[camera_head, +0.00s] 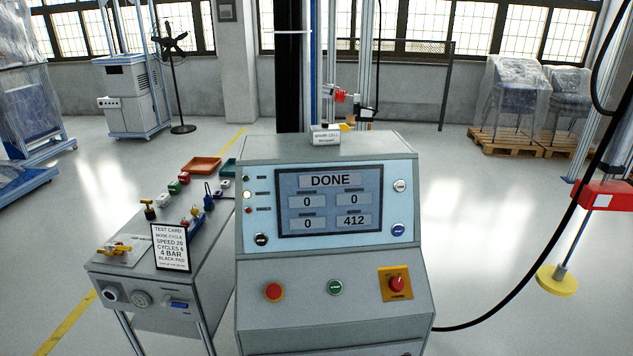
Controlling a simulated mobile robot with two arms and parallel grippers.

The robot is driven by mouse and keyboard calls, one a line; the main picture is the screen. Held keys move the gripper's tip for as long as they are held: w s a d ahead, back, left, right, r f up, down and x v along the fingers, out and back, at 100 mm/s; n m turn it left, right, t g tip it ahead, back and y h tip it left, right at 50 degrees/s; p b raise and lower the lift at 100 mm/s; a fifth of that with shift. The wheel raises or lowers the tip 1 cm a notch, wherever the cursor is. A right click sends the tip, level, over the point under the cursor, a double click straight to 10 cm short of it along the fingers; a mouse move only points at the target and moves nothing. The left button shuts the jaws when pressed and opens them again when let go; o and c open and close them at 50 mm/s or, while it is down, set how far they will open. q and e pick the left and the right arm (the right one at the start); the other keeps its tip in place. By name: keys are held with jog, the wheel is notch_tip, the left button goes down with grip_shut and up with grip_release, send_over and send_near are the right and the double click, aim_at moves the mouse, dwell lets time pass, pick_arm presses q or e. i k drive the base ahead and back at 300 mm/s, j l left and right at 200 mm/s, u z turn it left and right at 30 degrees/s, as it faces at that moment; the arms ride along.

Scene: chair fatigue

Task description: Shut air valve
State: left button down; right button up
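A small brass-and-yellow fitting that looks like the air valve (115,249) sits on a light plate at the near left corner of the grey side bench (130,268). Its handle is too small to tell whether it is open or shut. A label beside it is too small to read. The grey control console (335,265) stands right of the bench; its screen (329,201) reads DONE, with 0, 0, 0 and 412. Neither of my grippers is in view.
A test card (171,247) stands on the bench near the valve. Behind it are small coloured parts, an orange tray (201,165) and a green tray (228,168). The console has red buttons (274,292). A black hose (510,290) curves at right. Floor left of the bench is clear.

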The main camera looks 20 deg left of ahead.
aim_at(119, 248)
jog(key=u, duration=0.85)
